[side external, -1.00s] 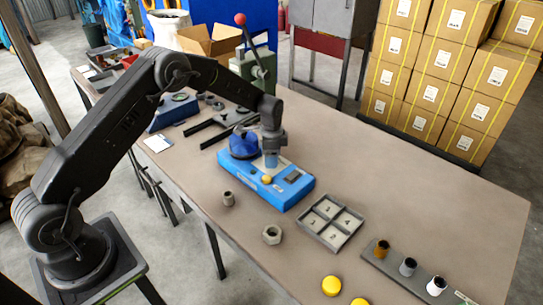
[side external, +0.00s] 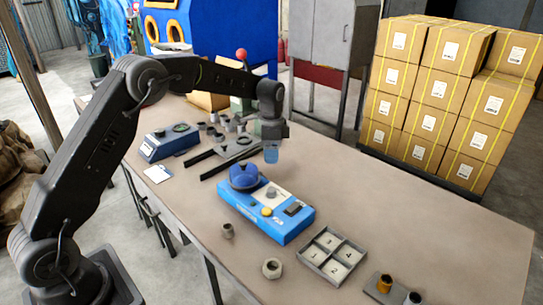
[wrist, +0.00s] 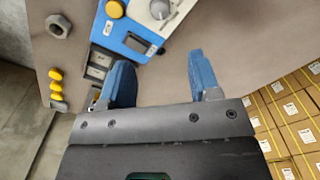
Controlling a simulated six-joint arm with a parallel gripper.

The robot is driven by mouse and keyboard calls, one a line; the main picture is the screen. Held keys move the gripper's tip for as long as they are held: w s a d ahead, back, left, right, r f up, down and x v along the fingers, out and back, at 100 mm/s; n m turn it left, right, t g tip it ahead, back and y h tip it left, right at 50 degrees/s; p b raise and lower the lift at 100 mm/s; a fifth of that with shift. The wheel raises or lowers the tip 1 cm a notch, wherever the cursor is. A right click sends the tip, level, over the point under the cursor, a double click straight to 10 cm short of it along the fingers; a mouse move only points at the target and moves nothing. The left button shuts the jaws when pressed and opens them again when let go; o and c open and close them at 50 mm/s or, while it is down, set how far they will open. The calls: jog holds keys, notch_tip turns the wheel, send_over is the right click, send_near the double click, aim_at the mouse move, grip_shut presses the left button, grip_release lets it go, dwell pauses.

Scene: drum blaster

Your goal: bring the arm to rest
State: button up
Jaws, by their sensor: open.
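My gripper (side external: 271,153) hangs above the table (side external: 380,190), behind and above the blue machine in the side external view. In the wrist view its two blue fingers (wrist: 160,82) stand wide apart with nothing between them. The blue machine (side external: 262,215) lies on the table with a dark blue domed part (side external: 243,177), a grey knob and a yellow button on top. It also shows at the top of the wrist view (wrist: 130,38). My gripper is clear of it.
A numbered four-part tray (side external: 331,254), a hex nut (side external: 272,268) and a small cylinder (side external: 228,231) lie in front. A second blue device (side external: 170,143) and dark rails are at the back left. Stacked boxes (side external: 440,100) stand beyond the table. The table's right side is mostly clear.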

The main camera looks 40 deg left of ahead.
jog(key=s+d+r+n+t, duration=0.1)
jog(key=s+d+r+n, duration=0.1)
jog(key=s+r, duration=0.6)
jog(key=s+d+r+n+t, duration=0.2)
jog(key=s+d+r+n, duration=0.1)
jog(key=s+r, duration=0.5)
jog(key=s+d+f+n+t, duration=0.1)
jog(key=s+n, duration=0.3)
jog(key=s, duration=1.4)
jog(key=shift+s+d+f+t, duration=0.2)
jog(key=shift+d+f+t, duration=0.2)
jog(key=shift+d+t, duration=0.35)
